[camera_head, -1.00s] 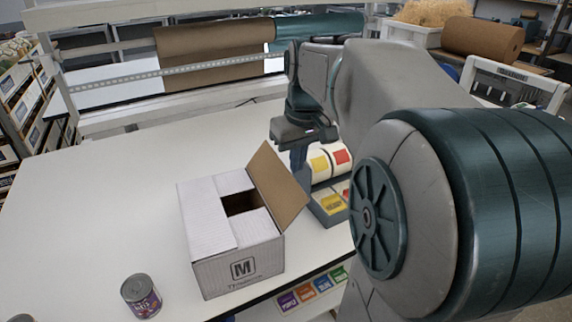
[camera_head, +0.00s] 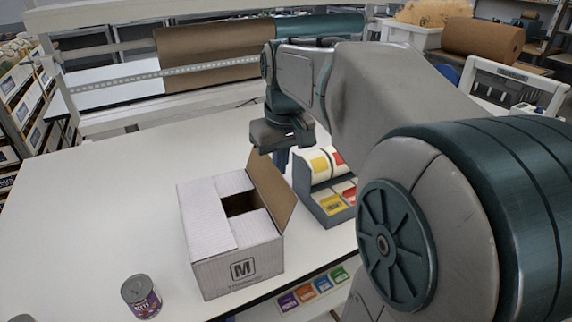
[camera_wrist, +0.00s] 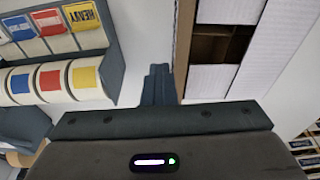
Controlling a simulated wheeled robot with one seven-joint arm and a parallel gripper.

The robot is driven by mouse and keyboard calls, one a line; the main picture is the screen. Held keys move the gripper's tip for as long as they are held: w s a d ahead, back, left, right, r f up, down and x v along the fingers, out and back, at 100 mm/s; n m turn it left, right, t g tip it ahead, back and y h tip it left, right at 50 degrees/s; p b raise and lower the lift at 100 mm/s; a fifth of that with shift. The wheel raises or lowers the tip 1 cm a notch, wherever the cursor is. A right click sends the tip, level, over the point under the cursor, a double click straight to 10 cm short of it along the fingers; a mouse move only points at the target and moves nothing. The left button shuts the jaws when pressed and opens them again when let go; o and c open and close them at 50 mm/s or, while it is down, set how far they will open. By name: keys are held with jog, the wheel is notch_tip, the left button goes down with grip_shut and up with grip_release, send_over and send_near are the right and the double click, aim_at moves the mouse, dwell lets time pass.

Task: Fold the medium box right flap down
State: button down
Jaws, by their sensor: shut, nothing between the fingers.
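The medium box (camera_head: 238,271) is a white carton with an "M" on its front, standing on the table. Its left, front and back flaps lie folded in, leaving a dark gap near the middle. Its right flap (camera_head: 270,193) stands up, brown inside face showing, leaning slightly outward. My gripper (camera_head: 283,160) is shut and empty, just behind and right of the flap's upper edge. In the wrist view the shut fingers (camera_wrist: 159,85) are close beside the brown flap edge (camera_wrist: 183,45); I cannot tell whether they touch.
A grey dispenser (camera_head: 330,212) with coloured label rolls stands close to the right of the box and gripper. A can (camera_head: 141,297) stands at front left. The white table (camera_head: 90,215) is clear on the left. A brown paper roll (camera_head: 213,50) hangs behind.

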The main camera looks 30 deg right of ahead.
jog(key=a, duration=0.3)
jog(key=shift+s+a+f, duration=0.1)
jog(key=shift+a+f, duration=0.2)
jog(key=shift+a, duration=0.45)
jog(key=shift+r, duration=0.1)
jog(key=shift+w+a, duration=0.1)
jog(key=shift+w, duration=0.1)
jog(key=shift+w+a+f, duration=0.1)
jog(key=shift+a+f, duration=0.15)
jog(key=shift+a, duration=0.6)
jog(key=shift+w+a+f, duration=0.1)
jog(key=shift+a+f, duration=0.15)
jog(key=shift+a, duration=0.55)
jog(key=shift+s+a+f+b, duration=0.1)
jog(key=shift+a+f+b, duration=0.15)
jog(key=shift+f+b, duration=0.25)
jog(key=shift+a+f+b, duration=0.25)
jog(key=shift+f+b, duration=0.2)
jog(key=shift+f, duration=0.05)
